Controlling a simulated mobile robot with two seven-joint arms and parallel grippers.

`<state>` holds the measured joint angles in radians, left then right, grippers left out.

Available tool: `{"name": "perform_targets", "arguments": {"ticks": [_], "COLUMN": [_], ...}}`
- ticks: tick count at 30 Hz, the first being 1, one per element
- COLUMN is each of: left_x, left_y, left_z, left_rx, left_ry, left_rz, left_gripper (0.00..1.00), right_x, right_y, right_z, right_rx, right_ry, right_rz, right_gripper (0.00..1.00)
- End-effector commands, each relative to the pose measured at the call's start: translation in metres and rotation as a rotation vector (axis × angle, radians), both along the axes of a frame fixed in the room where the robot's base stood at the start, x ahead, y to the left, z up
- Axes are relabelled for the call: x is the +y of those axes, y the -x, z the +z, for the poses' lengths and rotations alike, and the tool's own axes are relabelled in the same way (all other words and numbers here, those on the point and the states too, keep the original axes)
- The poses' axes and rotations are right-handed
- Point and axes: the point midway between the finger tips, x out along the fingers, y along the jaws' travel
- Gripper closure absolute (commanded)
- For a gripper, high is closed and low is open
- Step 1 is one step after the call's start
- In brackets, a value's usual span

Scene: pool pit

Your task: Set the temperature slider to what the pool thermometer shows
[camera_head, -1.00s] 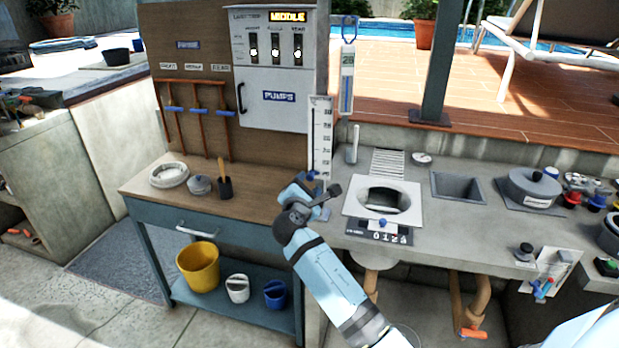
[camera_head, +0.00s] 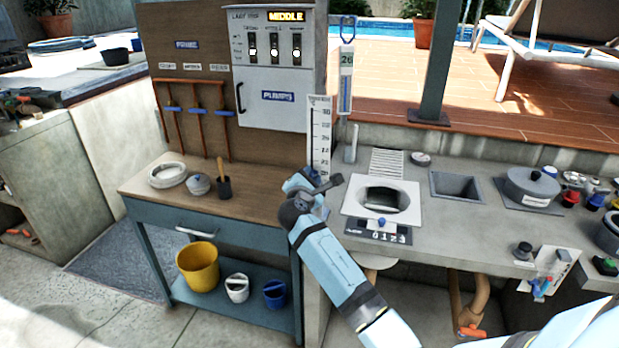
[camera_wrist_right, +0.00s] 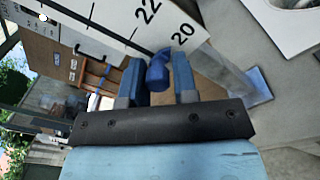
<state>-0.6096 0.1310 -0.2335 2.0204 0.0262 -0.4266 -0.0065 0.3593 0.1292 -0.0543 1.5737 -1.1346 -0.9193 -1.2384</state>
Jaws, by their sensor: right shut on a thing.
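The pool thermometer (camera_head: 346,85) hangs by a blue loop to the right of the pump cabinet and shows 26. The temperature slider's white scale panel (camera_head: 319,130) stands upright below and left of it, with tick marks and numbers. In the right wrist view the scale (camera_wrist_right: 140,22) shows 22 and 20. The blue slider knob (camera_wrist_right: 158,72) is near the 20, between the fingers of my right gripper (camera_wrist_right: 158,84), which is shut on it. In the head view my right gripper (camera_head: 314,182) is at the scale's lower end and partly hides it. My left gripper is not in view.
The wooden workbench (camera_head: 255,185) with a dish and small pots stands left of my right arm. The stone counter with a skimmer opening (camera_head: 382,200) and a grey basin (camera_head: 458,186) lies to the right. The pump cabinet (camera_head: 275,85) rises behind.

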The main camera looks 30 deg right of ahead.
Motion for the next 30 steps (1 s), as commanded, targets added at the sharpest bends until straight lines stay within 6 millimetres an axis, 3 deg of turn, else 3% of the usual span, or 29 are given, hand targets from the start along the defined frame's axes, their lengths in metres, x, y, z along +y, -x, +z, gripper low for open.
{"name": "perform_targets", "arguments": {"ticks": [5, 21, 30], "left_x": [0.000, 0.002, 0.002], "left_y": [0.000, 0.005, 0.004], "left_z": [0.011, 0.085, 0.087], "left_rx": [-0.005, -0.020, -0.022], "left_ry": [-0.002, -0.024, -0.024], "left_rz": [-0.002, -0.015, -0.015], "left_gripper": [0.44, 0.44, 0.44], "right_x": [0.001, 0.002, 0.002], "right_y": [-0.001, -0.001, -0.001], "right_z": [0.012, 0.105, 0.105], "right_rx": [-0.001, -0.002, 0.000], "right_ry": [0.001, 0.001, 0.001], "right_rz": [0.003, 0.005, 0.005], "right_gripper": [1.00, 1.00, 1.00]}}
